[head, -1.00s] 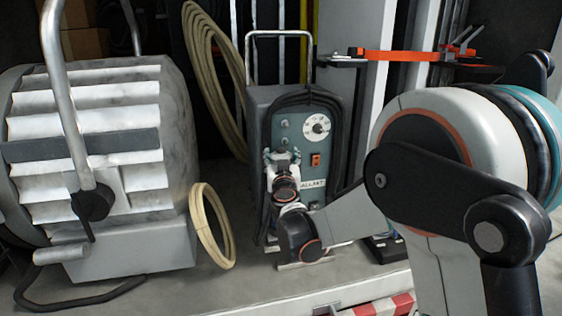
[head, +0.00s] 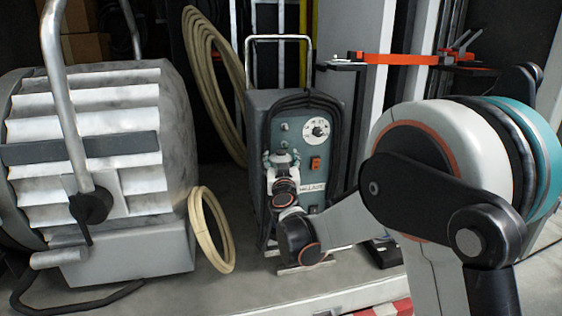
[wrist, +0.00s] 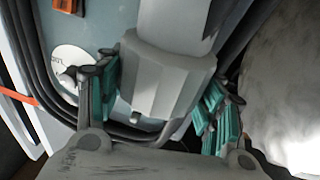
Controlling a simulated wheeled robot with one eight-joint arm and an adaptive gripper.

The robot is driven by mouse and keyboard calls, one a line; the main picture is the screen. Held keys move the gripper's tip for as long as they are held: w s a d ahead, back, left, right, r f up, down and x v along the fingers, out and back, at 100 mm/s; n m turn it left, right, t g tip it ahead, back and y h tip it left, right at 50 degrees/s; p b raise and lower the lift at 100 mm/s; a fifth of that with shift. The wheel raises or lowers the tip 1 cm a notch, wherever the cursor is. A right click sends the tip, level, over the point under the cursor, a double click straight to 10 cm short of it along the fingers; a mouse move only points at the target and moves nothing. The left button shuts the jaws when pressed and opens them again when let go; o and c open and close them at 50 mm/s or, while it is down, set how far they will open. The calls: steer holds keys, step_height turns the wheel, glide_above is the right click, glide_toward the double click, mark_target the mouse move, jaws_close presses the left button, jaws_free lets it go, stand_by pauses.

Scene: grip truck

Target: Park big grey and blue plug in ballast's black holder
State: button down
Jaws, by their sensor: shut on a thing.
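The ballast (head: 262,190) is a grey-teal box with a metal handle, standing in the middle of the head view. Its front panel (wrist: 95,25) fills the upper left of the wrist view. My gripper (head: 283,159) is in front of that panel. In the wrist view its teal finger pads are either side of the big grey plug (wrist: 168,75), and it is shut on it. I cannot make out any blue on the plug. The black holder cannot be told apart; my wrist and gripper cover part of the ballast's front.
A large grey lamp housing (head: 130,255) stands at the left. A coiled tan cable (head: 212,240) leans beside it, and another coil (head: 212,75) hangs behind. Black cable (wrist: 225,25) loops round the ballast. An orange clamp bar (head: 400,59) is at the upper right.

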mark_target(280, 155)
steer(key=shift+s+f, duration=0.15)
steer(key=shift+s, duration=0.8)
steer(key=shift+f+b, duration=0.6)
steer(key=shift+b, duration=0.35)
stand_by(0.8)
steer(key=shift+r, duration=0.2)
steer(key=shift+r+p, duration=1.15)
steer(key=shift+r, duration=0.65)
